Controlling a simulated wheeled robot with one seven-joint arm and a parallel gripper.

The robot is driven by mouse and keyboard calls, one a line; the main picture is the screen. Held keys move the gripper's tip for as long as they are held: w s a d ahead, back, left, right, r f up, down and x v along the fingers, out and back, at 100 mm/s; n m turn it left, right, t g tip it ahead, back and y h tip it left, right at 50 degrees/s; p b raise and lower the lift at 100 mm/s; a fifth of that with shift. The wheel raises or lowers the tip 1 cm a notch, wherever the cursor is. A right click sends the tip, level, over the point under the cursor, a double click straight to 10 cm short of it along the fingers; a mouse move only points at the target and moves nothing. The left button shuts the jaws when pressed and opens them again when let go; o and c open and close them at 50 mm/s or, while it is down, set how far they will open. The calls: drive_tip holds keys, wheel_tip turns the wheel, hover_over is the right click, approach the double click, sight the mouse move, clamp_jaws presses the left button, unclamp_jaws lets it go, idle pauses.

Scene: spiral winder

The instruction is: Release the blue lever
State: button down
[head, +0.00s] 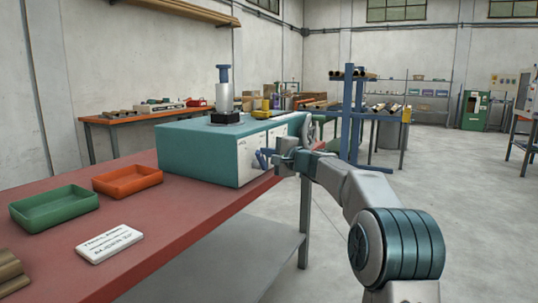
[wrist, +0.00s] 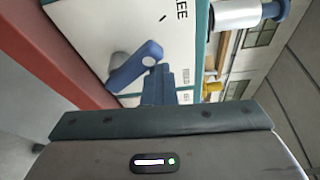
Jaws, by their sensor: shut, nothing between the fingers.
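The teal machine box (head: 205,150) with a white front panel stands on the red bench. The blue lever (wrist: 136,67) sits on the white panel (wrist: 85,30) in the wrist view, angled across it from a round hub. In the head view, the lever area is small and partly mixed with my gripper (head: 275,157), so its outline is hard to tell. My gripper's blue fingers (wrist: 160,82) are shut together and empty. They show just beside the lever's free end in the wrist view; whether they touch it I cannot tell.
A handwheel (head: 309,131) is on the machine's right end. A post with a blue cap (head: 223,90) stands on top. Green (head: 55,206) and orange (head: 128,180) trays and a white label (head: 109,243) lie on the red bench (head: 180,222). The floor at right is open.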

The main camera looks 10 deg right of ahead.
drive_tip(key=shift+s+a+f, duration=0.1)
drive_tip(key=shift+a+f, duration=0.1)
drive_tip(key=shift+f, duration=0.3)
wheel_tip(320, 180, up, 3)
drive_tip(key=w+d+p, duration=0.2)
drive_tip(key=p, duration=0.2)
drive_tip(key=s+d+f+b, duration=0.1)
drive_tip(key=s+d, duration=0.5)
drive_tip(key=shift+s+d+f, duration=0.3)
drive_tip(key=shift+s+f, duration=0.05)
drive_tip(key=shift+s, duration=0.05)
drive_tip(key=shift+r, duration=0.1)
